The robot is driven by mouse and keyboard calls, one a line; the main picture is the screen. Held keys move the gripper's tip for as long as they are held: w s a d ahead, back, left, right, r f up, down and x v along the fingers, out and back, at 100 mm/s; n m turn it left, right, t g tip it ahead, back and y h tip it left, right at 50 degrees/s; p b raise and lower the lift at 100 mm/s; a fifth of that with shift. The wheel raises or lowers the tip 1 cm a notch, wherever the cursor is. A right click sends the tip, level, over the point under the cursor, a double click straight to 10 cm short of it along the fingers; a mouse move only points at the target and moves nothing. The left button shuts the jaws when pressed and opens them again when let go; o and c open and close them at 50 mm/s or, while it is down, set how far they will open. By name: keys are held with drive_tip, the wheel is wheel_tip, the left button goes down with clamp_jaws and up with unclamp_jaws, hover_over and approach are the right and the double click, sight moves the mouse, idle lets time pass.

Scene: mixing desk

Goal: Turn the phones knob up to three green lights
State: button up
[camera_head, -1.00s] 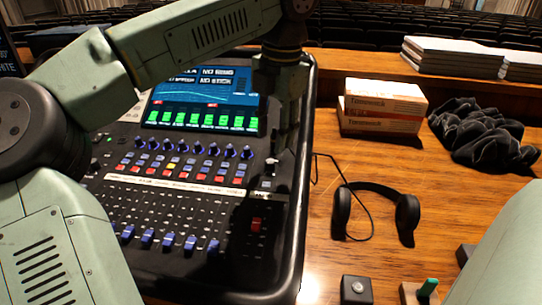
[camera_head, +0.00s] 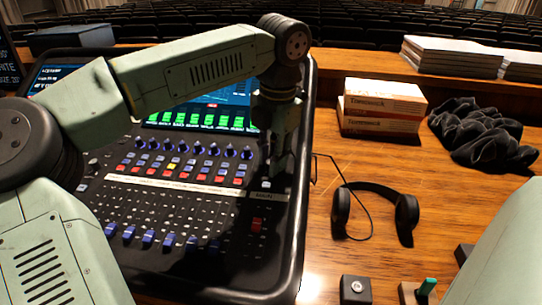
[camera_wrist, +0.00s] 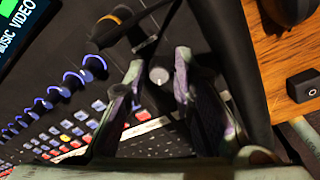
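The phones knob (camera_wrist: 159,75) is a small round grey knob with a pale top, on the right part of the black mixing desk (camera_head: 292,215). In the wrist view it stands between the two fingers of my gripper (camera_wrist: 158,63), with gaps on both sides. My gripper is open and points down at the desk. In the head view my gripper (camera_head: 270,182) is low over the desk's right side and hides the knob. I cannot make out any green lights around the knob.
A dark plug with an orange ring (camera_wrist: 109,22) and its cable are close to the fingers. Blue knobs (camera_head: 199,147) and coloured buttons lie left. Headphones (camera_head: 405,213), boxes (camera_head: 381,105), a black cloth (camera_head: 480,135) and a small black box (camera_head: 355,290) are on the wooden table.

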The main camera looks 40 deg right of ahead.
clamp_jaws()
drive_tip(key=shift+m, duration=0.4)
drive_tip(key=m+p, duration=0.1)
drive_tip(key=m, duration=0.3)
drive_tip(key=shift+s+m, duration=0.1)
drive_tip(key=shift+m, duration=0.2)
drive_tip(key=m, duration=0.3)
drive_tip(key=m+p, duration=0.1)
drive_tip(key=m, duration=0.2)
drive_tip(key=shift+a+t+h, duration=0.1)
drive_tip(key=shift+t+h, duration=0.2)
drive_tip(key=shift+h, duration=0.1)
drive_tip(key=shift+o, duration=2.2)
unclamp_jaws()
